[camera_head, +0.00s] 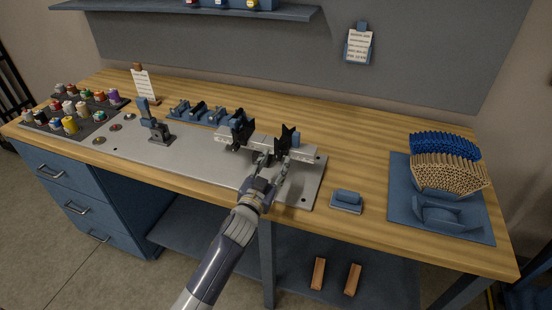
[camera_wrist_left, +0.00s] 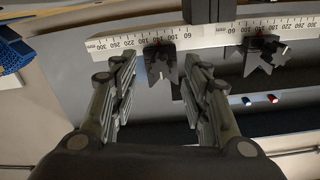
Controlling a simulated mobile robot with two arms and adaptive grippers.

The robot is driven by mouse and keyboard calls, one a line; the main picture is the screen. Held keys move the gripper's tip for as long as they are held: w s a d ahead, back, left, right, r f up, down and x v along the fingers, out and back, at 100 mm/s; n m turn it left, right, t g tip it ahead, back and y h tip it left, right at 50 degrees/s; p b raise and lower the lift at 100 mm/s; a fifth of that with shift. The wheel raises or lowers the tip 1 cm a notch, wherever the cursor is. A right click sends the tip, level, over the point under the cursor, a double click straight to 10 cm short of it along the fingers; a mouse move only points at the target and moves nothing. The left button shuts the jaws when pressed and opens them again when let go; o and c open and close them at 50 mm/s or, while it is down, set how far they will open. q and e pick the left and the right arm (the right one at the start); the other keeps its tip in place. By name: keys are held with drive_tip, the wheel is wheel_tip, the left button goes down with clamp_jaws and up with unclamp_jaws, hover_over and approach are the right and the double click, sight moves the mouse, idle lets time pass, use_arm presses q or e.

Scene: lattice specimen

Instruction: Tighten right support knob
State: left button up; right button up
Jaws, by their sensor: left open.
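The bending fixture has a pale ruled rail (camera_head: 268,145) with two black notched supports on it. The right support (camera_head: 287,140) also shows in the left wrist view (camera_wrist_left: 161,65), where the picture is turned over and it lies left of the other support (camera_wrist_left: 264,52). The left support (camera_head: 241,128) stands upright on the rail. My left gripper (camera_head: 271,166) is open at the front of the fixture, near the right support. In the left wrist view its fingers lie on either side of that support. The right support's knob is too small to make out clearly. My right gripper is out of view.
A grey base plate (camera_head: 205,160) lies under the fixture. A small lever device (camera_head: 157,127) stands at its left. A blue block (camera_head: 347,200) sits to the right. A blue tray (camera_head: 402,190) with blue and tan rods stands further right. Bare wood (camera_head: 370,150) lies between.

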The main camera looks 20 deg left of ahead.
sight(278, 157)
use_arm(q)
drive_tip(key=shift+w, duration=1.2)
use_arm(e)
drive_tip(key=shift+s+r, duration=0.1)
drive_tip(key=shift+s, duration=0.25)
use_arm(q)
drive_tip(key=shift+c, duration=0.3)
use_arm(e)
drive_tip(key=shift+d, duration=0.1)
use_arm(q)
clamp_jaws()
